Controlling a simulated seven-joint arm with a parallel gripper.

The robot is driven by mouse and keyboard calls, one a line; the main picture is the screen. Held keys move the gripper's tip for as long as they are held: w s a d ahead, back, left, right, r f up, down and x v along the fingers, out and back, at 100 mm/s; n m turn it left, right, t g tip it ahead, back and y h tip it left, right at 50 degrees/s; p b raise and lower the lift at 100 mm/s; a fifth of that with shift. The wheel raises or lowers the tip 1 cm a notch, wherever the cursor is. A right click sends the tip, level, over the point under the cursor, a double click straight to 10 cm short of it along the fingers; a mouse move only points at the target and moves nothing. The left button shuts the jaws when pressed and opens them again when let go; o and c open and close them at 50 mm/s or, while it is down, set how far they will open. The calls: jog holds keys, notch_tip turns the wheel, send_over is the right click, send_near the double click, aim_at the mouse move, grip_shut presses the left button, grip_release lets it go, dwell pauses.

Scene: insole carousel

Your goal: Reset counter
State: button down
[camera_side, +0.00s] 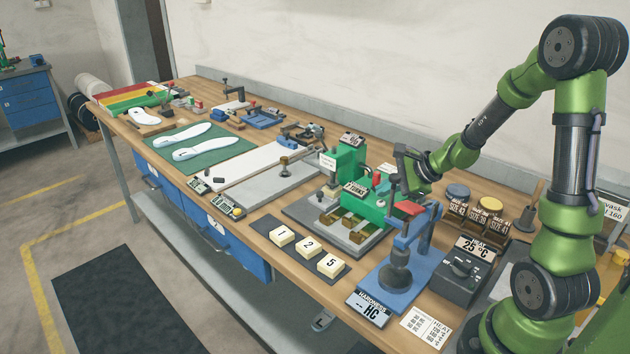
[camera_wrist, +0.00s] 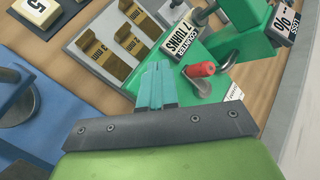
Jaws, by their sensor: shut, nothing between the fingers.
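The counter (camera_side: 355,188) is a small white label on the green press, and it appears to read 7 turns. In the wrist view the counter (camera_wrist: 180,38) reads "COUNTER 7 TURNS", upside down. A red knob (camera_wrist: 201,69) on a grey lever stands beside it on the green body; it also shows in the side view (camera_side: 376,181). My gripper (camera_wrist: 158,80) is shut and empty, its teal fingers together over the green press body, just left of the red knob in the wrist view. In the side view my gripper (camera_side: 396,180) is partly hidden at the press's right side.
A blue hardness tester (camera_side: 405,275) with a red handle stands close in front. A heat box (camera_side: 462,270) reading 25 °C and several size-marked pots are to the right. Number tiles 1, 2, 5 (camera_side: 307,248) lie at the front edge. White insoles (camera_side: 205,150) lie on a green mat farther left.

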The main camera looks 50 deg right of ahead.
jog(key=shift+f, duration=0.15)
jog(key=shift+f, duration=0.3)
jog(key=shift+f, duration=0.55)
dwell(0.9)
jog(key=shift+r, duration=0.95)
notch_tip(320, 180, up, 5)
dwell(0.4)
dwell(0.4)
